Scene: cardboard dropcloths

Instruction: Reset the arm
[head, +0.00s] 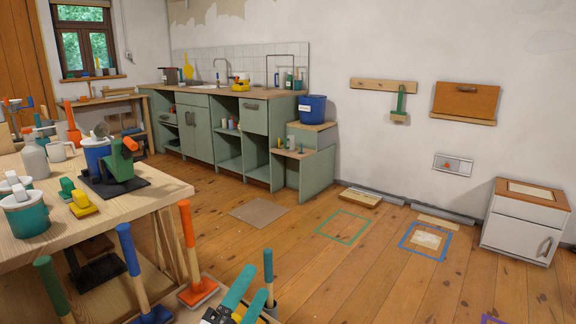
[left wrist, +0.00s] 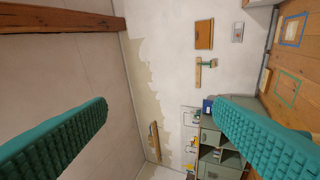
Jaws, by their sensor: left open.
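My left gripper (head: 257,281) shows at the bottom edge of the head view, with its two teal fingers apart and nothing between them. In the left wrist view the ridged teal fingers of the gripper (left wrist: 162,102) are wide apart and empty. That view is turned sideways and looks across the room at the walls and the green kitchen unit (left wrist: 222,155). My right gripper is not in view.
A wooden workbench (head: 160,190) with cups and tools stands at left. Long-handled tools, one with an orange handle (head: 188,240), stand close left of my gripper. A teal-handled tool (head: 268,266) stands just beside it. The wooden floor (head: 350,280) to the right is mostly clear.

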